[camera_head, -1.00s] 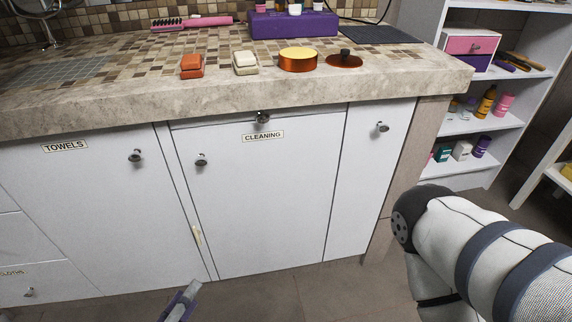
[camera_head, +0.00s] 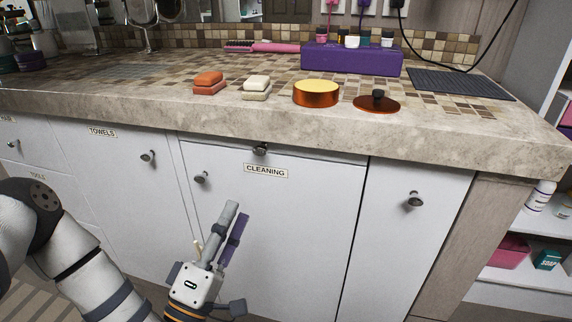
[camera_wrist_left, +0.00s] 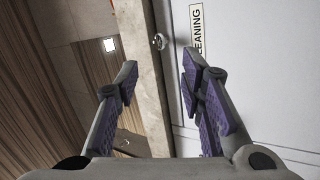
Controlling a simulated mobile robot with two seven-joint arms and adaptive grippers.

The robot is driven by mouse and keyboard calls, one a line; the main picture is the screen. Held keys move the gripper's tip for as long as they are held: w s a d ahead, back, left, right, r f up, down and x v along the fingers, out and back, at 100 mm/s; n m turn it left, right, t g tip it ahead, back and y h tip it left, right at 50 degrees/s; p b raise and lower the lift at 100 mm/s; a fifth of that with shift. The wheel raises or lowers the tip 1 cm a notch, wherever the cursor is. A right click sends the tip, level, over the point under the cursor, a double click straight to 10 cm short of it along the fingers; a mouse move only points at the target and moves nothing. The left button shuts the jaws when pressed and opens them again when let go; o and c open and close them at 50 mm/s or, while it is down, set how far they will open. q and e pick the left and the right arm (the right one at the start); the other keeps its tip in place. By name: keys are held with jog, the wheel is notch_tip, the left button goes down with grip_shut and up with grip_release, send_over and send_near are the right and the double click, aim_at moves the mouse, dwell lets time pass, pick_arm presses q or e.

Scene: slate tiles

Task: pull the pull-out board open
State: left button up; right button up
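The pull-out board (camera_head: 315,156) shows as a thin pale strip under the countertop, above the door labelled CLEANING, and looks flush with the cabinet front. Its small dark metal knob (camera_head: 260,149) sits at the middle of the strip. The knob also shows in the left wrist view (camera_wrist_left: 159,41), beyond the fingertips and roughly in line with the gap between them. My left gripper (camera_head: 238,211) is open and empty, in front of the CLEANING door, below the knob and apart from it. In the left wrist view its purple-padded fingers (camera_wrist_left: 158,76) stand wide apart. My right gripper is not in view.
The thick stone countertop edge (camera_head: 420,135) overhangs the board. The CLEANING door knob (camera_head: 200,178) is left of my gripper; another knob (camera_head: 415,199) is on the right door. Soaps, an orange tin (camera_head: 316,93) and its lid (camera_head: 377,103) stand on the counter.

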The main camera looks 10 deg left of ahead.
pick_arm(q)
jog(key=x, duration=1.2)
jog(key=shift+a+r+p, duration=0.1)
jog(key=shift+a+p, duration=0.05)
jog(key=shift+p, duration=0.15)
grip_shut()
